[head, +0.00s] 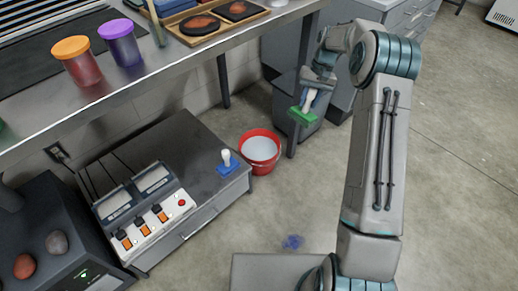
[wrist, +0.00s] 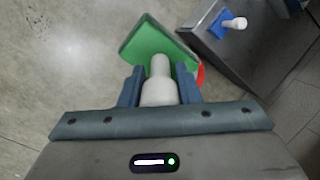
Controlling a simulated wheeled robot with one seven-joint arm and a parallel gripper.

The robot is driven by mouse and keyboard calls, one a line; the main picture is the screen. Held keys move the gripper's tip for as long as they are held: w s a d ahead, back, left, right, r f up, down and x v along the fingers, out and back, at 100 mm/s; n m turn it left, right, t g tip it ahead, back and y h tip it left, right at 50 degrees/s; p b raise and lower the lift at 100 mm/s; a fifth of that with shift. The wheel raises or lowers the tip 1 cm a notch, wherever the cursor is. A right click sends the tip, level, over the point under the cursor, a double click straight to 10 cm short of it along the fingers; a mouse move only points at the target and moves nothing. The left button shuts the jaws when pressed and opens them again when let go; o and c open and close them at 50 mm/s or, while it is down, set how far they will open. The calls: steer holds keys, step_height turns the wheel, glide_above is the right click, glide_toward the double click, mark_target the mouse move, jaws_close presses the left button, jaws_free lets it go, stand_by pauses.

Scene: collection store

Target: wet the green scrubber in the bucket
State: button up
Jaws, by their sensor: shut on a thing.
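My gripper (head: 309,96) is shut on the white handle of the green scrubber (head: 302,117) and holds it in the air. In the wrist view my gripper (wrist: 161,88) has a blue finger on each side of the white handle, with the green scrubber (wrist: 152,42) beyond the fingertips. The red bucket (head: 260,162) with pale liquid stands on the floor by the low cabinet. In the head view the scrubber is up and to the right of the bucket, apart from it. In the wrist view only a red sliver of the bucket (wrist: 201,75) shows behind the scrubber.
A blue scrubber with a white handle (head: 228,164) stands on the low cabinet (head: 178,146), beside a control box (head: 145,215). A grey bin (head: 290,97) and a workbench leg (head: 297,125) are close to my gripper.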

step_height(320, 180, down, 33)
steer(key=b, duration=1.4)
steer(key=shift+b, duration=0.3)
stand_by(1.2)
steer(key=shift+r, duration=0.2)
stand_by(1.8)
steer(key=shift+r+p, duration=1.2)
steer(key=shift+r, duration=0.75)
